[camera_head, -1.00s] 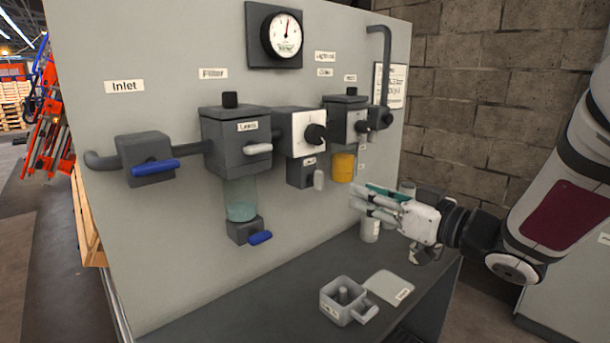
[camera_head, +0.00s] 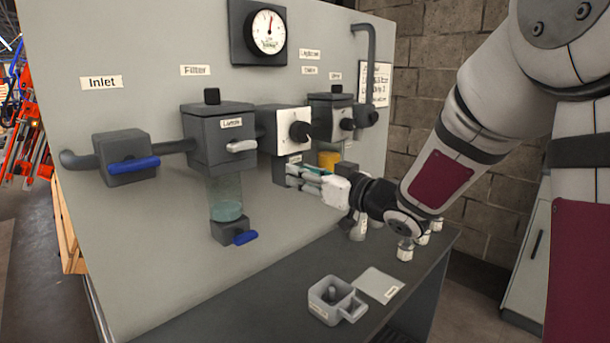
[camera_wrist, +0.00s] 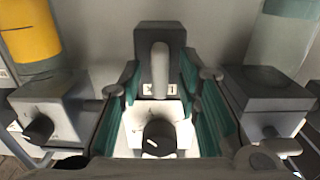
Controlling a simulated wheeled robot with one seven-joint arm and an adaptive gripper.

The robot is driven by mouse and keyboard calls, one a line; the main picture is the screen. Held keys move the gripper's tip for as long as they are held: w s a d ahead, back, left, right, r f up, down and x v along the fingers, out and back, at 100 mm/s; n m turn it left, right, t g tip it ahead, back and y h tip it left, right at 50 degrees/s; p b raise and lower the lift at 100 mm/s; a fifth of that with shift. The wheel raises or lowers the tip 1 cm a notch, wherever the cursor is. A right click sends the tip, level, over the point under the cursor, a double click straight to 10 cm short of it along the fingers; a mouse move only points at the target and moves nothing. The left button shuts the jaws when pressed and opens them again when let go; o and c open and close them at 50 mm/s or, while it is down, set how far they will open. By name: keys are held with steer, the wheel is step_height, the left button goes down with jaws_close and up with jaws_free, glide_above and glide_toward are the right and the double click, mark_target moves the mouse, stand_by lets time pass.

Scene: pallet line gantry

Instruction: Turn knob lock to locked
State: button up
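The lock (camera_wrist: 160,65) is a pale grey lever on a dark block (camera_wrist: 176,36), below the black regulator knob (camera_head: 300,131) and its white plate. The wrist view is upside down against the head view, so the knob appears below the lever there. The lever stands upright in the wrist view. My gripper (camera_head: 303,175) is open in front of the block. In the wrist view its teal-padded fingers stand on either side of the lever, with gaps showing. The lever is hidden behind my gripper in the head view. I cannot tell how deep the fingertips reach.
The filter unit (camera_head: 218,140) with its pale lever is left of the lock. The yellow-bowled unit (camera_head: 329,159) is close on the right. The bench (camera_head: 240,318) below holds an open grey box (camera_head: 325,307), a flat plate (camera_head: 380,284) and small containers.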

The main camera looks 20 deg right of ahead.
jaws_close()
steer(key=shift+n+b, duration=0.35)
steer(key=shift+n, duration=0.05)
steer(key=n+b, duration=0.1)
steer(key=n, duration=0.1)
steer(key=n+b, duration=0.1)
steer(key=b, duration=0.1)
steer(key=shift+s+a+f+n, duration=0.1)
steer(key=shift+a+f+n, duration=0.1)
steer(key=shift+n, duration=0.2)
steer(key=n+b, duration=0.8)
steer(key=f+n+b, duration=0.1)
steer(key=n+b, duration=0.4)
steer(key=shift+s+a, duration=0.2)
steer(key=shift+a, duration=0.1)
steer(key=shift+r+n, duration=0.1)
steer(key=shift+n, duration=0.2)
